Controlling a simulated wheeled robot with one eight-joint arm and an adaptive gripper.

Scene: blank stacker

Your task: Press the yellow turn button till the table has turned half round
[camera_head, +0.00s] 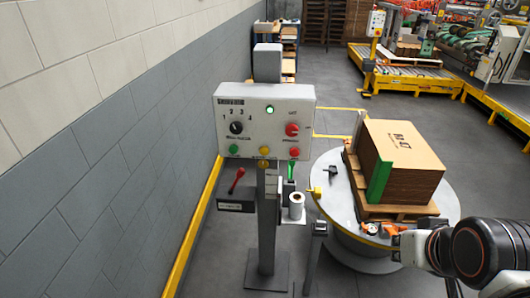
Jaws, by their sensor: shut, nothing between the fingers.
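The yellow button (264,150) is at the bottom middle of the grey control panel (222,104), between a green button and a red one. The round turntable (328,178) is light grey and stands to the right of the panel post. On it, a wooden pallet (392,211) bears a brown stack (410,172) with a green strip at its near left corner. Links of my arm reach in from the right edge, in front of the turntable's right side. Nothing of mine is near the yellow button.
The panel also has a dial (236,128), a lit green lamp (270,110) and red knobs. A grey wall is at the left.

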